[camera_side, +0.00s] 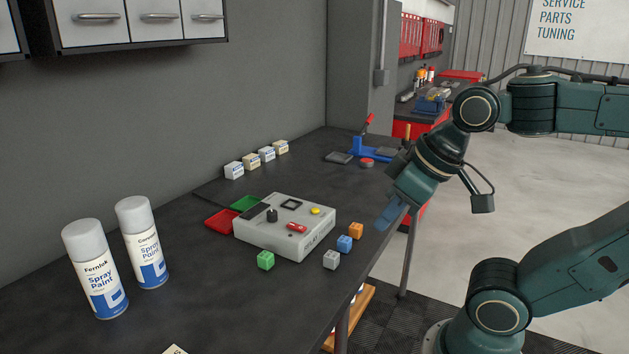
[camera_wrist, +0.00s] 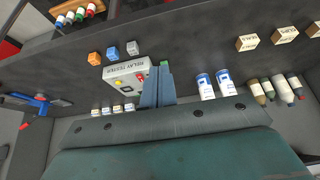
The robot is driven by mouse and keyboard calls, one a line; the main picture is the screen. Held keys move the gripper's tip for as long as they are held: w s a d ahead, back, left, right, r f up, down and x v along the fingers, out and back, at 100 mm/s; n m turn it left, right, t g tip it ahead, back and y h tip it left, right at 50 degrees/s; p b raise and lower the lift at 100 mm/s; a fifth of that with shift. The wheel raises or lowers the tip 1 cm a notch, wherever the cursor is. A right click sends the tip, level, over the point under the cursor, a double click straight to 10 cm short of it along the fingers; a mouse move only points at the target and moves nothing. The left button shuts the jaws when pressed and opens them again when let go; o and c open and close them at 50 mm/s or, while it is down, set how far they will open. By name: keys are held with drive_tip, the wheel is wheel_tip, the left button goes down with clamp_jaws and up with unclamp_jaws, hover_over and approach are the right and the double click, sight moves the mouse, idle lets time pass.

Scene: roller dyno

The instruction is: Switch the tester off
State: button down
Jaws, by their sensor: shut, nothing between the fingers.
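The relay tester (camera_side: 262,236) is a light grey box on the dark bench in the side view. Its top carries a red rocker switch (camera_side: 297,227), a yellow button (camera_side: 315,211), a black knob (camera_side: 271,215) and a black square socket (camera_side: 291,204). Whether the switch is on or off cannot be told. In the wrist view the tester (camera_wrist: 122,72) lies left of the fingers and is partly hidden by them. My gripper (camera_side: 384,222) has blue fingers, closed together and empty. It is above the bench's front edge, right of the tester and apart from it.
Green (camera_side: 265,260), grey (camera_side: 331,260), blue (camera_side: 344,244) and orange (camera_side: 356,230) cubes lie in front of the tester. Red (camera_side: 221,220) and green (camera_side: 245,203) trays adjoin its back left. Two spray cans (camera_side: 100,275) stand left. A blue device (camera_side: 368,150) is at the far end.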

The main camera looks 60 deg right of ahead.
drive_tip(key=w+d+r+m+g, duration=0.1)
drive_tip(key=w+d+r+m, duration=0.1)
drive_tip(key=w+m, duration=0.3)
drive_tip(key=w+d+r+m+g, duration=0.2)
drive_tip(key=w+r+m, duration=0.1)
drive_tip(key=w, duration=0.4)
drive_tip(key=m+g, duration=0.2)
drive_tip(key=m, duration=0.8)
hover_over(290, 222)
drive_tip(key=shift+s+d+f, duration=0.1)
drive_tip(key=shift+f, duration=1.7)
drive_tip(key=shift+f, duration=0.2)
wheel_tip(290, 222, down, 14)
drive_tip(key=shift+r, duration=0.15)
